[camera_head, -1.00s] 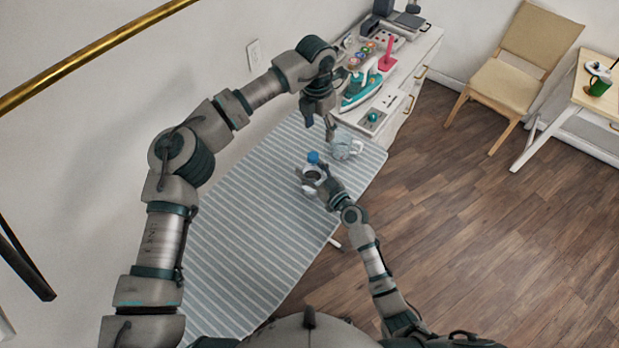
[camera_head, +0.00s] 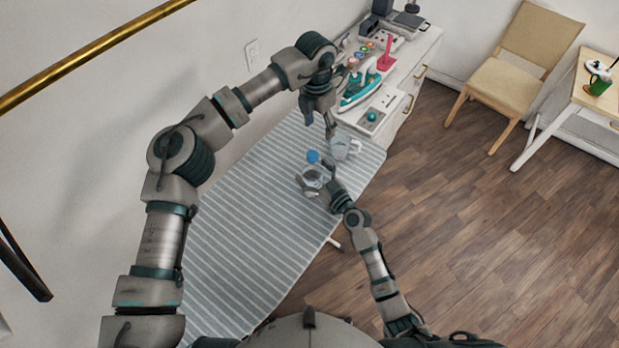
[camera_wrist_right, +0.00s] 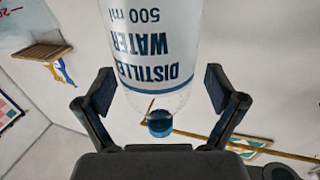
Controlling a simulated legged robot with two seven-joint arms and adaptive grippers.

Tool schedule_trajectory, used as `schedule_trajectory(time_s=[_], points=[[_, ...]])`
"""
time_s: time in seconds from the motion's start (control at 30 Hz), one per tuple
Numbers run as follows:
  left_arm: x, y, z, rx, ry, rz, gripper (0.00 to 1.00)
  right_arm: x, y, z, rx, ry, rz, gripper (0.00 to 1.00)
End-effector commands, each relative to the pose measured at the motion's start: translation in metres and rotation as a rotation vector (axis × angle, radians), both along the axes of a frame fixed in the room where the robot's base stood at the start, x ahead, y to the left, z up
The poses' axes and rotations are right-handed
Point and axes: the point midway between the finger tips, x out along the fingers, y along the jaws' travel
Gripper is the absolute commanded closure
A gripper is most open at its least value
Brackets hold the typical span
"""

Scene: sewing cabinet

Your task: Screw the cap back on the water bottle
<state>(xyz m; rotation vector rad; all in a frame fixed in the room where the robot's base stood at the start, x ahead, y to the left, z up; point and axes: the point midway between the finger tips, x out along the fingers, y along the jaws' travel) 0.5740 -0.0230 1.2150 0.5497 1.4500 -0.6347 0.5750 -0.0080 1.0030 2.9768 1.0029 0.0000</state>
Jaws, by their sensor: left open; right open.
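The water bottle (camera_head: 313,174) stands on the striped ironing board, with the blue cap (camera_head: 313,157) at its top. In the right wrist view, the white bottle (camera_wrist_right: 150,45) appears upside down with blue lettering, and the blue cap (camera_wrist_right: 160,123) is at its clear neck end. Whether the cap is threaded on cannot be told. My right gripper (camera_head: 317,184) is open, its fingers on either side of the bottle; gaps show between fingers and bottle in the wrist view. My left gripper (camera_head: 319,124) is open and empty, above and beyond the bottle.
A clear measuring cup (camera_head: 345,148) stands just right of the bottle, close under my left gripper. A teal iron (camera_head: 359,90) sits on the white cabinet beyond. The near part of the striped ironing board (camera_head: 250,240) is clear.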

Motion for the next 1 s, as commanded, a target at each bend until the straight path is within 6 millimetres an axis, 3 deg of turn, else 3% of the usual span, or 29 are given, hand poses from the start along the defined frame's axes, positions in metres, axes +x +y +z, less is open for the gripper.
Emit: schedule_trajectory(time_s=[0.3,0.5,1.0], points=[[0.001,0.007,0.0,-0.006,0.0,0.001,0.38,-0.054,-0.03,-0.002,-0.012,0.001,0.001,0.06],[0.001,0.007,0.0,-0.006,0.001,0.001,0.38,-0.078,-0.046,-0.002,-0.012,0.003,0.002,0.06],[0.001,0.004,0.0,-0.003,0.0,0.001,0.38,-0.085,-0.053,-0.001,-0.008,0.003,0.002,0.06]])
